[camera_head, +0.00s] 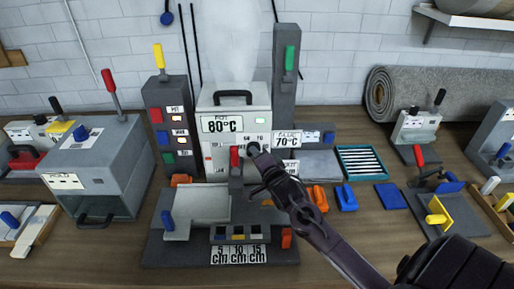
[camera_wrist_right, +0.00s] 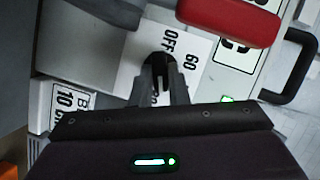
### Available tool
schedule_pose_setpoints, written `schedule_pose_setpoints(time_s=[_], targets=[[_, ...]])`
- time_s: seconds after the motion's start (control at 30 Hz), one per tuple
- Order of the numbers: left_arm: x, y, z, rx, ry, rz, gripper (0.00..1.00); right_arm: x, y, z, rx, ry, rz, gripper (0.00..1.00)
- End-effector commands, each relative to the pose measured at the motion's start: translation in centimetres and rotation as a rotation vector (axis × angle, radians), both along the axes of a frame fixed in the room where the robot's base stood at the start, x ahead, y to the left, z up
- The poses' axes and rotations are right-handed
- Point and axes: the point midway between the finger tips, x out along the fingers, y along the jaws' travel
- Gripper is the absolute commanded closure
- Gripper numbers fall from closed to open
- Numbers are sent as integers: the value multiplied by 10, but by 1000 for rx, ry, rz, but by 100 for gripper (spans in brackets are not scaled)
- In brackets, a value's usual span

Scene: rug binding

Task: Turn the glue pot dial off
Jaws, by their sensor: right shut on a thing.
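The glue pot (camera_head: 205,110) is a pale box with a black top handle and a "POT 80°C" label, standing at the back middle of the bench. Its dark dial (camera_wrist_right: 158,60) is on a white plate marked "OFF" and "60" in the right wrist view. Another marking is partly hidden behind the fingers. My right gripper (camera_head: 258,158) reaches up to the pot's front, and its fingers (camera_wrist_right: 164,80) are shut around the dial. The dial's exact pointing direction is hard to tell. My left gripper is not in view.
A red-handled lever (camera_head: 234,157) stands just left of my right gripper, close to it. A grey fixture (camera_head: 195,205) with cm labels lies in front.

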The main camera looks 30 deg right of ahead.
Motion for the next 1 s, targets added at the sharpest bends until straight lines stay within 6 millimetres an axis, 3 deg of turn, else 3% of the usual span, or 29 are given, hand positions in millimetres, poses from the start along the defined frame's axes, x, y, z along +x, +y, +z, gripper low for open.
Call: schedule_pose_setpoints(time_s=[0.03,0.3,0.97,1.0], targets=[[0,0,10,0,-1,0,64,0,1,4,-24,21,1,100],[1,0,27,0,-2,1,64,0,2,2,-147,96,2,100],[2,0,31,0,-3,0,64,0,2,-1,-202,129,1,100],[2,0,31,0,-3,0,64,0,2,-1,-202,129,1,80]])
